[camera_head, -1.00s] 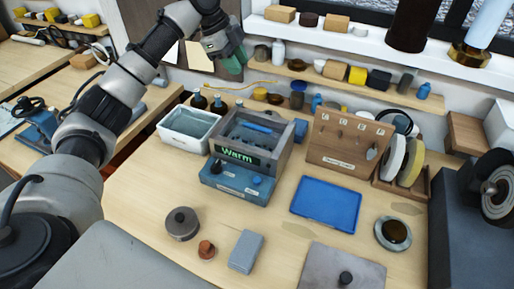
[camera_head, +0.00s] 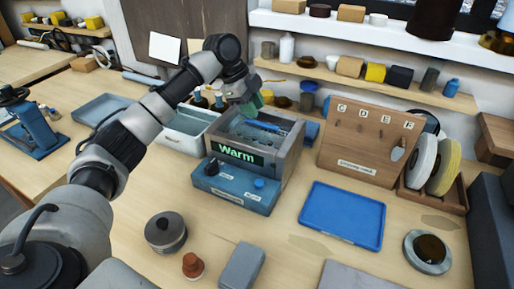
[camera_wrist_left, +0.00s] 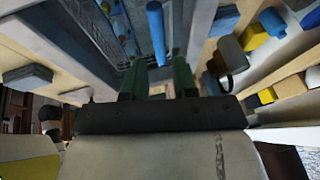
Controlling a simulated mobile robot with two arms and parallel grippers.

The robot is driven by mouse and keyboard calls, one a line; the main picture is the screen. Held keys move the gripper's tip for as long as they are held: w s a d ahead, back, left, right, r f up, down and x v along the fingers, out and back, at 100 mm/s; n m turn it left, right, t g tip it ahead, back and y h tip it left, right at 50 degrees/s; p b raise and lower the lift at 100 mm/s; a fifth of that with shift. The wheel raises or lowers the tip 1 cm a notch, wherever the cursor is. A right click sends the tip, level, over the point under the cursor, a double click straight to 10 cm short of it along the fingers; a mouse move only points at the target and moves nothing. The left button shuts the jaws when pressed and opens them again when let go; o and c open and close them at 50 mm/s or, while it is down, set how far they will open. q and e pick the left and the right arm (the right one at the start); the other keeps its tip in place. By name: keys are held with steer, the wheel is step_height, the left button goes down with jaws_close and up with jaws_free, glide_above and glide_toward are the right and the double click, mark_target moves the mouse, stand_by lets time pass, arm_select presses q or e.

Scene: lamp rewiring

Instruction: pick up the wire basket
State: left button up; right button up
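The wire basket (camera_head: 245,133) is a grey mesh sitting inside the open tank of a grey and blue machine with a green "Warm" display (camera_head: 236,153). My left gripper (camera_head: 252,105) with green fingers is above the tank's back part. In the left wrist view the left gripper (camera_wrist_left: 157,65) has its two fingers apart, with nothing between them. The right gripper is out of view.
A white-rimmed tub (camera_head: 183,132) stands left of the machine. A blue tray (camera_head: 342,215) lies to its right, before a wooden lettered board (camera_head: 364,144). A shelf of jars runs behind.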

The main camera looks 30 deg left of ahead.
mark_target(262, 123)
arm_select(q)
steer(key=p+x, duration=0.1)
steer(key=x, duration=0.5)
steer(key=shift+d+f, duration=0.1)
steer(key=shift+f, duration=0.3)
jaws_close()
